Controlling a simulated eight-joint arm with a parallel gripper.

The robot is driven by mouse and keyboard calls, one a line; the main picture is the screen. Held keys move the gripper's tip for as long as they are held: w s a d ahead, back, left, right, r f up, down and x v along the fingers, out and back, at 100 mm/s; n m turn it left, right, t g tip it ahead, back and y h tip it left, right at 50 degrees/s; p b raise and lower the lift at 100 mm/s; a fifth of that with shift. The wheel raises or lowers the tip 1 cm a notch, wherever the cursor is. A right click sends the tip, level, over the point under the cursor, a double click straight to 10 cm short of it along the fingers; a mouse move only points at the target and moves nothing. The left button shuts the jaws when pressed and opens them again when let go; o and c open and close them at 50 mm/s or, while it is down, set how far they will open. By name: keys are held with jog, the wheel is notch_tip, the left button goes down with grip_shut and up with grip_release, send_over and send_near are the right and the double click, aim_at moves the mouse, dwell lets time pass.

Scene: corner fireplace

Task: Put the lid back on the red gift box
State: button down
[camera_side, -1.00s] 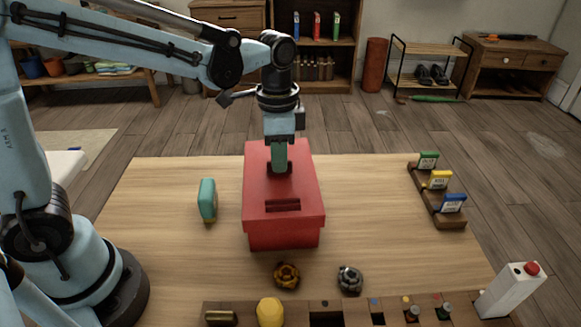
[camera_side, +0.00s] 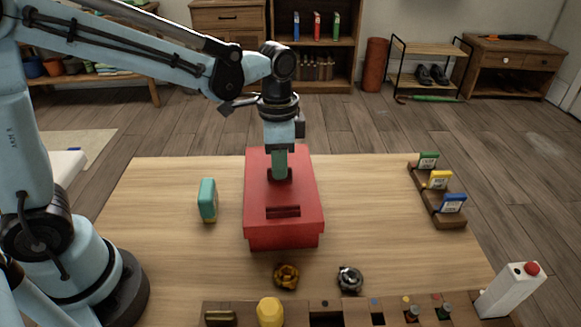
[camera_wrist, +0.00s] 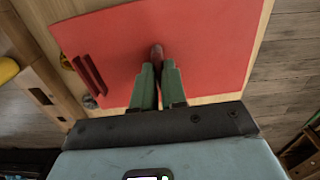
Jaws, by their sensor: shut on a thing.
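The red gift box (camera_side: 284,242) stands near the middle of the wooden table. Its red lid (camera_side: 284,195) covers the box top in the side view, with a dark slot near its front end. I cannot tell if the lid is fully seated. My gripper (camera_side: 279,176) points down over the rear half of the lid and is shut on its small dark knob. In the wrist view the lid (camera_wrist: 205,50) fills much of the picture, with the knob between the green fingertips (camera_wrist: 157,62). The inside of the box is hidden.
A teal block (camera_side: 208,200) stands left of the box. Gold (camera_side: 286,275) and dark grey (camera_side: 349,279) round pieces lie in front, before a wooden tray (camera_side: 260,305). A card rack (camera_side: 438,207) and a white carton (camera_side: 511,292) are at right. Table between box and rack is clear.

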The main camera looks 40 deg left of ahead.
jog(key=c, duration=1.1)
grip_release()
notch_tip(320, 180, up, 12)
jog(key=s+a+f+n+t, duration=0.6)
jog(key=s+f+n+t, duration=0.1)
jog(key=n, duration=0.1)
jog(key=shift+s+a+f, duration=0.15)
jog(key=shift+s+f, duration=0.1)
jog(key=shift+f, duration=0.05)
